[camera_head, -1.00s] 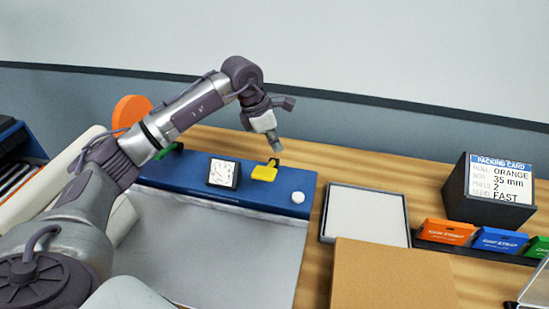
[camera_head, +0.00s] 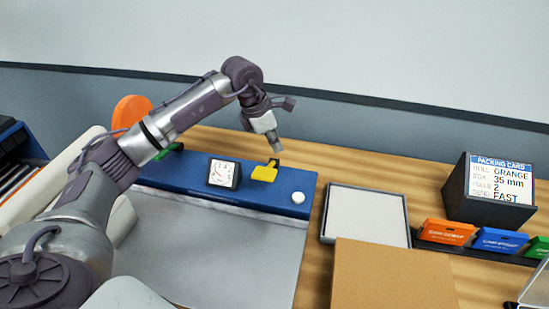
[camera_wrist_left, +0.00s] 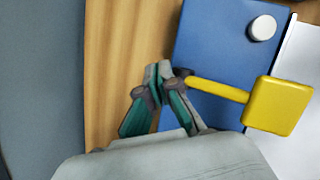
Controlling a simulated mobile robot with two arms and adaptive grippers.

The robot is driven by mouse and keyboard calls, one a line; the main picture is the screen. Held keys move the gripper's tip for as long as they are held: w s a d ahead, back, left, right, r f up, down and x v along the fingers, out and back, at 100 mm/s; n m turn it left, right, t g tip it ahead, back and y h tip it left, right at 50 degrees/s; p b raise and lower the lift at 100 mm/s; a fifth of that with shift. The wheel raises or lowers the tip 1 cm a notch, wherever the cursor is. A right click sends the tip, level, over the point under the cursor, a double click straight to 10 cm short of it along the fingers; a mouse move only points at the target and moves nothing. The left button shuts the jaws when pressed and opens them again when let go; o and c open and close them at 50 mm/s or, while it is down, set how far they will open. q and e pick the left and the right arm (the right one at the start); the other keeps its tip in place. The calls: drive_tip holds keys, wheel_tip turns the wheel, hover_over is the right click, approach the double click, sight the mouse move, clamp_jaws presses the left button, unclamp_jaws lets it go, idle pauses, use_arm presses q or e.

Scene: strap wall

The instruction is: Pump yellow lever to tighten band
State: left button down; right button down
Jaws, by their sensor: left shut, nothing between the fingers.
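The yellow lever (camera_head: 265,172) stands on the blue bar (camera_head: 185,183) at the back of the bench. In the left wrist view the lever's yellow paddle (camera_wrist_left: 278,105) is at the right, with its stem running left towards my fingers. My left gripper (camera_head: 274,148) is shut and empty, just above and behind the lever. In the left wrist view its closed fingertips (camera_wrist_left: 158,72) are beside the stem's end; I cannot tell whether they touch it. A white gauge (camera_head: 222,173) sits on the bar left of the lever. My right gripper is not in view.
A white knob (camera_head: 298,198) is on the bar's right end. A white-topped tray (camera_head: 367,214) and a brown board (camera_head: 390,275) lie to the right. A packing card (camera_head: 501,181) stands behind orange and blue strap boxes (camera_head: 447,231).

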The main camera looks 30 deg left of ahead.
sight(274, 159)
use_arm(q)
drive_tip(key=shift+s+f+b, duration=0.2)
drive_tip(key=shift+f+b, duration=0.1)
drive_tip(key=shift+f, duration=0.05)
drive_tip(key=shift+s+d+f+b, duration=0.15)
drive_tip(key=shift+s+f+b, duration=0.3)
drive_tip(key=shift+f, duration=0.2)
drive_tip(key=shift+s+d+f+b, duration=0.15)
drive_tip(key=shift+s+f+b, duration=0.2)
drive_tip(key=shift+f, duration=0.3)
idle(1.0)
drive_tip(key=shift+w+r, duration=0.1)
idle(0.5)
drive_tip(key=shift+w+a+r+p, duration=0.25)
drive_tip(key=shift+a+r+p, duration=0.1)
drive_tip(key=shift+r, duration=0.2)
drive_tip(key=shift+w+a+r+p, duration=0.25)
drive_tip(key=shift+a+r+p, duration=0.1)
drive_tip(key=shift+r, duration=0.15)
drive_tip(key=shift+w+r, duration=0.15)
drive_tip(key=shift+d+r, duration=0.1)
drive_tip(key=shift+d, duration=0.1)
drive_tip(key=shift+w+r, duration=0.1)
